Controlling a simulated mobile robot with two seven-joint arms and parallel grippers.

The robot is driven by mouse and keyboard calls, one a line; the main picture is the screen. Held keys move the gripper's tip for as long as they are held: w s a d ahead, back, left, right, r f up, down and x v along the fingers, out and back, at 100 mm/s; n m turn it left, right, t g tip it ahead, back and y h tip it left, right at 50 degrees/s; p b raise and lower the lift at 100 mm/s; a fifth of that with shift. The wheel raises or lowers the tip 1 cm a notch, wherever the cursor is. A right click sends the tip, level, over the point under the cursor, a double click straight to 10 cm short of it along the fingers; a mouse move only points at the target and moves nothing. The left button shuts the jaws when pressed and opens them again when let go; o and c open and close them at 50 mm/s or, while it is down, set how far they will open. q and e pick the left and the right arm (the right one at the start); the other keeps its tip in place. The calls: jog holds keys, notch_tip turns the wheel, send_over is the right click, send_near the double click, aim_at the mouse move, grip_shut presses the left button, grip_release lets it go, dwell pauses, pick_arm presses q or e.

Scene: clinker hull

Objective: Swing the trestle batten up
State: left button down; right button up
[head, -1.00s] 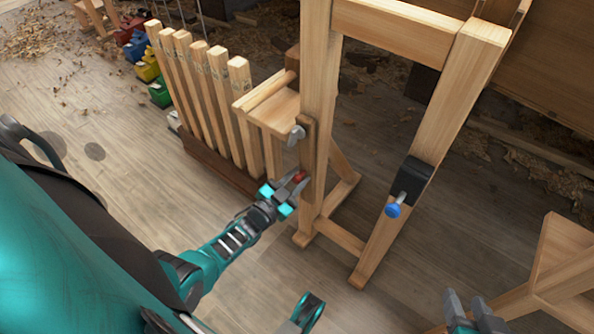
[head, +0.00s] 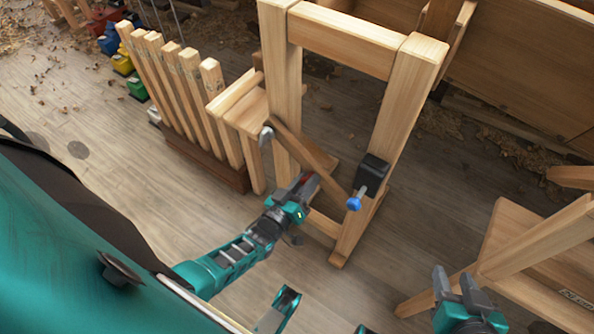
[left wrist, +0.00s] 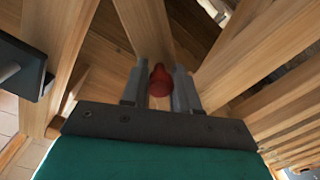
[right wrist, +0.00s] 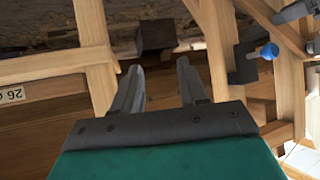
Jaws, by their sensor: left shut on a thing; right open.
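The trestle batten (head: 318,160) slants down to the right from its pivot on the trestle's left post (head: 282,70). Its lower end is between the two posts, close to the black bracket (head: 373,168) with a blue-tipped handle (head: 354,203) on the right post. My left gripper (head: 304,186) is shut on the batten's red knob, which shows between the fingers in the left wrist view (left wrist: 160,82). My right gripper (head: 454,288) is open and empty, low at the right. The bracket and blue tip also show in the right wrist view (right wrist: 270,51).
A rack of upright wooden slats (head: 170,75) stands left of the trestle. Another wooden trestle (head: 510,240) stands at the right, close by my right gripper. Planking (head: 530,70) is behind, with shavings on the floor. Floor at the left front is clear.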

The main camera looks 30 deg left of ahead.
aim_at(317, 170)
pick_arm(q)
jog(key=d+r+n+p, duration=0.1)
jog(key=r+n+p, duration=0.1)
jog(key=r, duration=0.1)
jog(key=d+r+n+p, duration=0.1)
jog(key=r+n+p, duration=0.1)
jog(key=d+r+n+p, duration=0.1)
jog(key=r+n+p, duration=0.1)
jog(key=r+n, duration=0.1)
jog(key=shift+s+r, duration=0.15)
jog(key=shift+r, duration=0.15)
dwell(0.3)
jog(key=c, duration=1.2)
grip_release()
jog(key=o, duration=0.3)
jog(key=shift+o, duration=0.2)
jog(key=shift+s, duration=0.1)
